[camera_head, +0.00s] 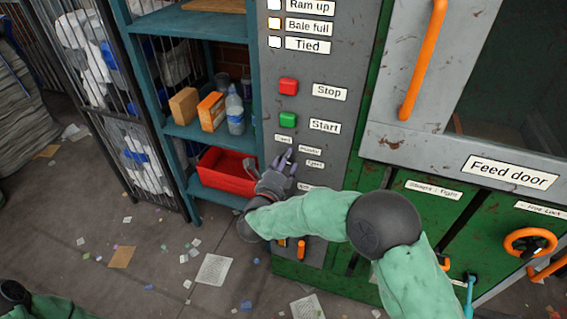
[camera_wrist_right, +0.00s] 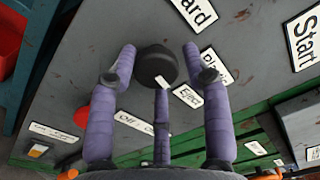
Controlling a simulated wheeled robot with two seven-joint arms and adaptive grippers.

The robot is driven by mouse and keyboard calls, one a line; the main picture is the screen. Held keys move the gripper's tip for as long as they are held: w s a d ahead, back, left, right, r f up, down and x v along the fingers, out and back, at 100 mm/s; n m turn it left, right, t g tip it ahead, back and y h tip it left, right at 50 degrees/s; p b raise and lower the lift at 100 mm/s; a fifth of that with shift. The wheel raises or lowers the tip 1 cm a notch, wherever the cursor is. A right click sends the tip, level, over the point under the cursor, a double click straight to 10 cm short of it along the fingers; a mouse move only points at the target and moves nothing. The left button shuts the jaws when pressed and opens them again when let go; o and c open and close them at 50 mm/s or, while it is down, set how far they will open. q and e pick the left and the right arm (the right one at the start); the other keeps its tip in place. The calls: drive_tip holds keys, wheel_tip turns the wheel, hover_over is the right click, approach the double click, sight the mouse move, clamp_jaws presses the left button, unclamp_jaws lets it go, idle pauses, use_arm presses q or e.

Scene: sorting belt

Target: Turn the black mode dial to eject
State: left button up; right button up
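The black mode dial (camera_wrist_right: 155,65) shows in the right wrist view as a dark round knob on the grey panel. It is hidden or too small to make out in the head view. The white Eject label (camera_wrist_right: 187,96) lies to its lower right. My right gripper (camera_head: 280,165) reaches up to the panel below the Start button. In the wrist view its purple fingers (camera_wrist_right: 159,60) are spread, one on each side of the dial and one below it. They look open, with gaps to the dial; I cannot tell if any finger touches. My left gripper is out of view.
The red Stop button (camera_head: 288,86) and green Start button (camera_head: 287,120) sit above the gripper. A teal shelf (camera_head: 192,130) with bottles, boxes and a red bin (camera_head: 226,172) stands to the left. The feed door's orange handle (camera_head: 422,60) is to the right. Litter covers the floor.

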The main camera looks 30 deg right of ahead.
drive_tip(key=shift+o, duration=0.6)
drive_tip(key=shift+s+d, duration=0.1)
drive_tip(key=shift+d, duration=0.1)
drive_tip(key=shift+a, duration=0.15)
drive_tip(key=v, duration=1.2)
